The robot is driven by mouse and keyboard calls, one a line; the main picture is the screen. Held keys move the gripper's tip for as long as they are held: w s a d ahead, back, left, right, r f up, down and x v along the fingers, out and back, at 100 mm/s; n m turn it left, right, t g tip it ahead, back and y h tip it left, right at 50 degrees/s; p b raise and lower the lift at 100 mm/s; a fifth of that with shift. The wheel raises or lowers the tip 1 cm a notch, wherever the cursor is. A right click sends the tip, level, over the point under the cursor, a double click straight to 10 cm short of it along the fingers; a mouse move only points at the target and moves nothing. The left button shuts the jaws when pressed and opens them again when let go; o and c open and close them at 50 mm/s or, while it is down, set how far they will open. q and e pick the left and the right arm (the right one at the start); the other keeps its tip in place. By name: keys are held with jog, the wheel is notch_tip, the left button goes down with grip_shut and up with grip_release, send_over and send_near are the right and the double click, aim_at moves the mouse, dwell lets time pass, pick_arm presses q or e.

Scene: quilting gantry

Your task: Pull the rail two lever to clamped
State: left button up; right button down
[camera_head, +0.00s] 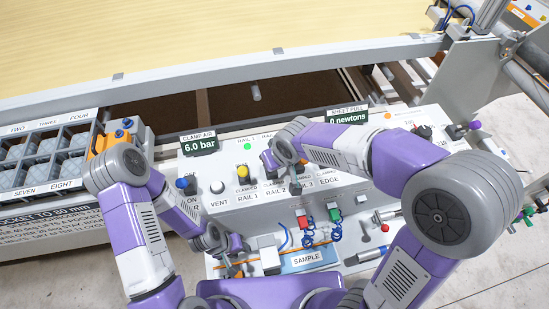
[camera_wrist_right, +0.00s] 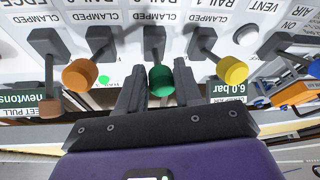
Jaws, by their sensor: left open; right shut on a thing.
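The rail two lever has a green knob (camera_wrist_right: 160,80) and a dark stem, seen in the right wrist view, where the panel appears upside down. The knob lies between the fingers of my right gripper (camera_wrist_right: 160,96), which is shut on it. The lever leans away from its CLAMPED label, much like its neighbours. In the head view my right gripper (camera_head: 272,160) is over the grey control panel (camera_head: 235,205) and hides the green knob. My left gripper (camera_head: 236,268) is open and low, near the panel's front shelf, away from the levers.
A yellow-knobbed lever (camera_wrist_right: 233,70) and an orange-knobbed lever (camera_wrist_right: 80,73) stand close on either side. A brown-knobbed lever (camera_wrist_right: 50,107) is beyond the orange one. A white vent button (camera_head: 217,187) and a blue knob (camera_head: 182,183) are at the panel's left.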

jog(key=shift+s+d+f+b, duration=0.1)
jog(key=shift+s+f+b, duration=0.2)
jog(key=shift+s+f, duration=0.55)
jog(key=shift+r, duration=0.1)
jog(key=c, duration=1)
grip_release()
jog(key=shift+o, duration=0.9)
jog(key=shift+w, duration=0.1)
jog(key=p+v, duration=0.1)
jog(key=v, duration=0.6)
jog(key=shift+r+p, duration=0.4)
